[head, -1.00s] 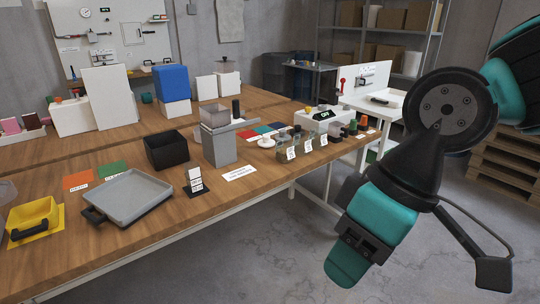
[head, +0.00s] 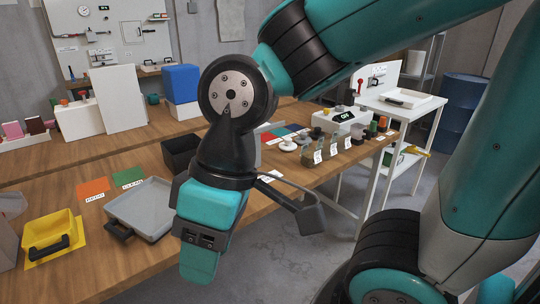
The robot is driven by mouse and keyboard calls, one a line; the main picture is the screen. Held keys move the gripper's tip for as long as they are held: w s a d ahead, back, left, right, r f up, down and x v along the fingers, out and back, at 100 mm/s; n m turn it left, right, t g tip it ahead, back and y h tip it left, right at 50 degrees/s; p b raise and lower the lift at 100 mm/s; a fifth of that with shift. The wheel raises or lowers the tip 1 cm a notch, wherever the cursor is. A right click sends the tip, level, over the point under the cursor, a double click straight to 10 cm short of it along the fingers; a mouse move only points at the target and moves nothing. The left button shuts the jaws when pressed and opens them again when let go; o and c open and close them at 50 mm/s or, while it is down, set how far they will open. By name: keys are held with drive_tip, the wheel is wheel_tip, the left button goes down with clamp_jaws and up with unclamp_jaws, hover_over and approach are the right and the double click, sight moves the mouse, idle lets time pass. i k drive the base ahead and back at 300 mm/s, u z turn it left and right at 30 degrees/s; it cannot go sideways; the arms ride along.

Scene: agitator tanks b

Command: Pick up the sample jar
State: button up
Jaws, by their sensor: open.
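Several small clear jar-like containers (head: 334,145) with white labels stand in a row near the table's front right edge. They are small in the head view, and I cannot tell which one is the sample jar. My gripper (head: 200,266) hangs in front of the table's front edge, well to the left of the jars and nearer to me. It points down, and one teal finger shows at its end. It is open, and nothing shows between its jaws.
A grey tray (head: 150,206), a yellow bin (head: 55,236) and a black box (head: 182,151) stand on the wooden table. My arm hides part of the table's middle. A white side table (head: 410,106) stands beyond the right end. A blue drum (head: 462,100) stands at right.

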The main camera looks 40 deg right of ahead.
sight(309, 154)
drive_tip(key=u, duration=0.05)
drive_tip(key=i, duration=0.7)
drive_tip(key=z, duration=0.5)
drive_tip(key=i, duration=0.65)
drive_tip(key=z, duration=0.5)
